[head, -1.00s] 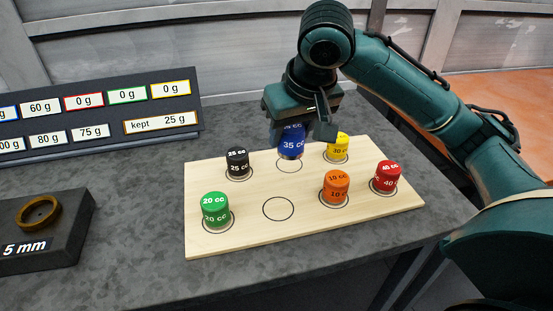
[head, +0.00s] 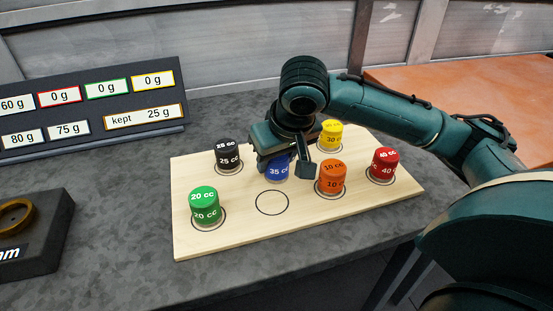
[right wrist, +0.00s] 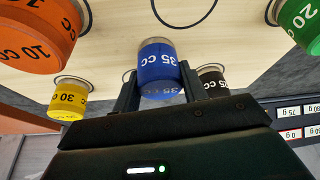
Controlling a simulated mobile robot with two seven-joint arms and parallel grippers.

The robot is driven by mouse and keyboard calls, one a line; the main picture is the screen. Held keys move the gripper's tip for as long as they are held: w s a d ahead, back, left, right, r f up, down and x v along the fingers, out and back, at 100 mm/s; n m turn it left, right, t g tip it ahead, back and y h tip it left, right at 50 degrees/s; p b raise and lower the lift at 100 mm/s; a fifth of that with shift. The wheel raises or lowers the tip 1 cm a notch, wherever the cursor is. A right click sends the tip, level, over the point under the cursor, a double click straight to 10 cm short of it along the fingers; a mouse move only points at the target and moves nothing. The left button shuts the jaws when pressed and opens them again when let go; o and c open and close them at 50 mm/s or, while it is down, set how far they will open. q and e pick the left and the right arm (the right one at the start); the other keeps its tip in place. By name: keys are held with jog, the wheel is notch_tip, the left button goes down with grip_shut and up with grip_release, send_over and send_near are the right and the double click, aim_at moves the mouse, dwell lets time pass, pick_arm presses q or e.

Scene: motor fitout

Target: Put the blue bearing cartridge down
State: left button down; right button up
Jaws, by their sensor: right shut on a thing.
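The blue bearing cartridge (head: 278,172), marked 35 cc, is upright between the fingers of my right gripper (head: 286,168). It is over the middle of the back row of the pale wooden board (head: 235,235), at or very near the surface. The gripper covers its top and the ring there, so I cannot tell whether it touches the board. In the right wrist view, the right gripper (right wrist: 160,88) is shut on the blue cartridge (right wrist: 158,66), with a finger on each side. My left gripper is not in view.
Black (head: 228,157), yellow (head: 331,136), orange (head: 331,177), red (head: 383,166) and green (head: 205,206) cartridges stand on the board. An empty ring (head: 272,202) is in front of the blue one. A dark sign (head: 95,112) and a block with a brass ring (head: 30,245) are at left.

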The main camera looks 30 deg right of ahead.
jog(key=o, duration=1.3)
jog(key=shift+c, duration=0.2)
jog(key=shift+r, duration=0.3)
pick_arm(q)
jog(key=p, duration=0.1)
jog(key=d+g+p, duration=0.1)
jog(key=p, duration=0.1)
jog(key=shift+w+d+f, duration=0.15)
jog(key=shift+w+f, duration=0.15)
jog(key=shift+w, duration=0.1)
pick_arm(e)
jog(key=v, duration=1.1)
jog(key=shift+s+r, duration=0.15)
jog(key=shift+r, duration=0.15)
